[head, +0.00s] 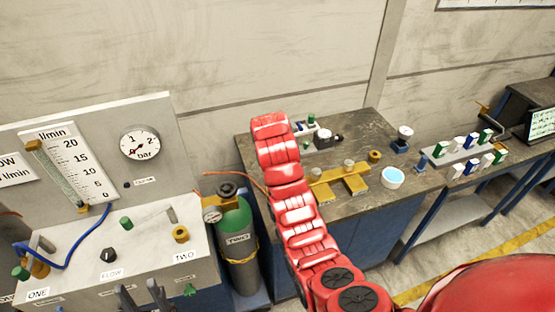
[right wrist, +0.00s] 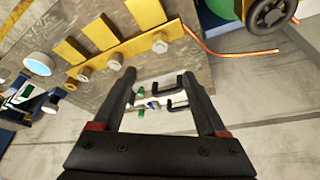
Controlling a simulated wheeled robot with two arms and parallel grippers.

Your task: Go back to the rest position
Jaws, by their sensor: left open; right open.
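In the head view, the dark fingers of my left gripper (head: 141,296) show at the bottom edge, apart and empty, in front of the white panel. My red right arm (head: 300,215) stretches up over the workbench, and its gripper is hidden in that view. In the right wrist view, my right gripper (right wrist: 160,80) is open, with nothing between its fingertips that I can see held. Beyond its fingers lies a pale fixture (right wrist: 165,95) with black handles and small green and blue parts. I cannot tell how far it is from the fingers.
A gauge panel (head: 95,150) with knobs and a blue hose stands at left, beside a green gas cylinder (head: 236,222).

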